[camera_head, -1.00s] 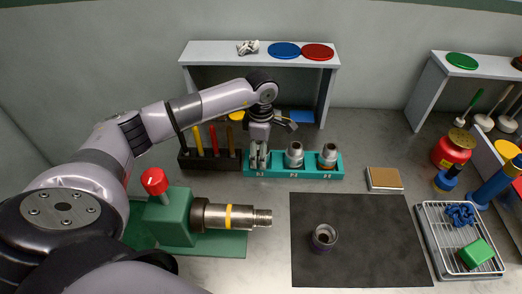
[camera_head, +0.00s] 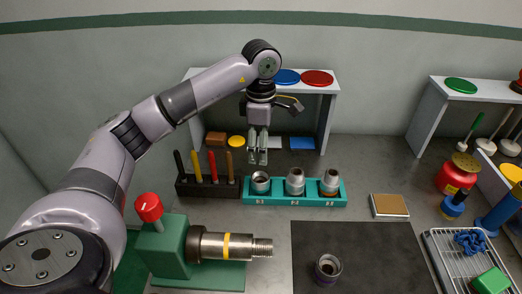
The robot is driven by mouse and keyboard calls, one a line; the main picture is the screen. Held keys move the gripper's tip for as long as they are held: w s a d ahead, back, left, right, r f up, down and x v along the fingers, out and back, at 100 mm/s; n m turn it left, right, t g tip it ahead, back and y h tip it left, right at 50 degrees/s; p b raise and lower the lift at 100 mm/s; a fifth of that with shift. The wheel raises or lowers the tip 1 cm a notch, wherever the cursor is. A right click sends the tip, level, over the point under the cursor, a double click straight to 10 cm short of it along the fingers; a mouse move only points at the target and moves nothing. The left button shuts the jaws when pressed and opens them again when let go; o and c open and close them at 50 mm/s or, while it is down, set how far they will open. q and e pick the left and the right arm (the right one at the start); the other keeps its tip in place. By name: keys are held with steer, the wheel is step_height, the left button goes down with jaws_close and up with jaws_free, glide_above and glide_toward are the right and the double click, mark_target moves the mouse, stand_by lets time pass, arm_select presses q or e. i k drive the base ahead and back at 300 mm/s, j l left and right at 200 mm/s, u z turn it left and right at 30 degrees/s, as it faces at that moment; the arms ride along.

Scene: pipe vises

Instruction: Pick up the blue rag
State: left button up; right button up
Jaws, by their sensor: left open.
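The crumpled blue rag (camera_head: 470,241) lies in the wire tray (camera_head: 436,262) at the far right, beside a green block (camera_head: 491,281). My left gripper (camera_head: 258,161) is in the air above the left end of the teal rack (camera_head: 297,200), pointing down. It is open with nothing between its fingers, and is far to the left of the rag. My right gripper is out of view.
Metal fittings (camera_head: 261,182) stand in the teal rack, next to a holder of upright tools (camera_head: 212,168). A green vise (camera_head: 165,250) holds a pipe. A dark mat (camera_head: 370,250) bears one fitting. A red container (camera_head: 457,174) and blue bottle stand behind the tray.

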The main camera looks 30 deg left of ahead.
mark_target(474, 240)
steer(key=k+l, duration=1.15)
steer(key=k, duration=0.15)
